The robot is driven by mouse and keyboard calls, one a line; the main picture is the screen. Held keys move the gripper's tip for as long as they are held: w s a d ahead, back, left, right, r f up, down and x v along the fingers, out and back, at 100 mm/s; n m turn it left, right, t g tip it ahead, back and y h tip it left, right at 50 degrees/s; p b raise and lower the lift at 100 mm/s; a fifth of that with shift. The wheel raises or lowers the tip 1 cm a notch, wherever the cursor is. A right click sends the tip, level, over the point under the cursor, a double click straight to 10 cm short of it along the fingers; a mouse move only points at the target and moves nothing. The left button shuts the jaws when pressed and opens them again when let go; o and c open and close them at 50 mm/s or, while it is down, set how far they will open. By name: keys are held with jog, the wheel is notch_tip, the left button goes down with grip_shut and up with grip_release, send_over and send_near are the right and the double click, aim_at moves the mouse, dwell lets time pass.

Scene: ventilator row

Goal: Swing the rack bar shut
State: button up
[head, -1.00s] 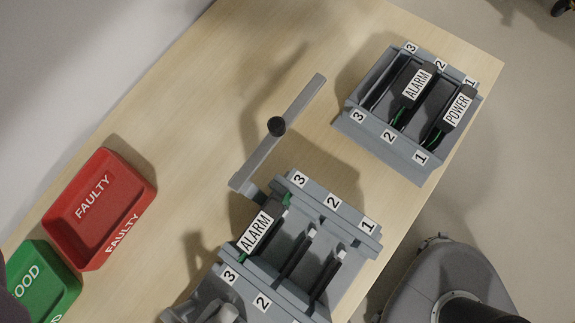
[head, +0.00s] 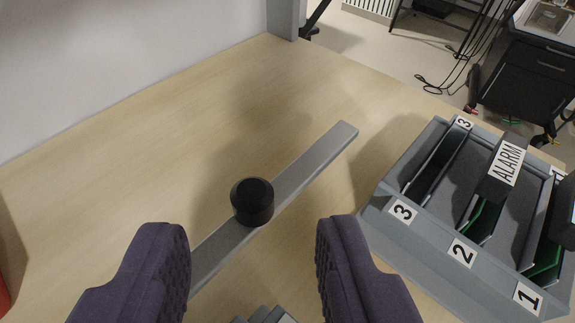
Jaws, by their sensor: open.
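The rack bar (head: 308,163) is a flat grey metal strip swung out over the table, clear of the slots. A black round knob (head: 252,201) stands on it. My gripper (head: 255,245) is open, with one dark purple finger on each side of the bar's lower part. The knob appears just beyond and between the fingertips, and nothing is held. Only a small grey piece of the near rack (head: 266,316) shows at the bottom edge. The bar's hinge end is hidden or out of view.
A grey slotted rack (head: 430,235) numbered 3, 2, 1 stands at the right, holding an ALARM module (head: 505,165) and another dark module at the edge. A red tray edge (head: 4,290) shows at far left. The wooden table (head: 130,175) is clear behind the bar.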

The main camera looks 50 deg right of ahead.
aim_at(251, 211)
jog(key=shift+x, duration=1.55)
jog(key=shift+a, duration=0.1)
grip_shut()
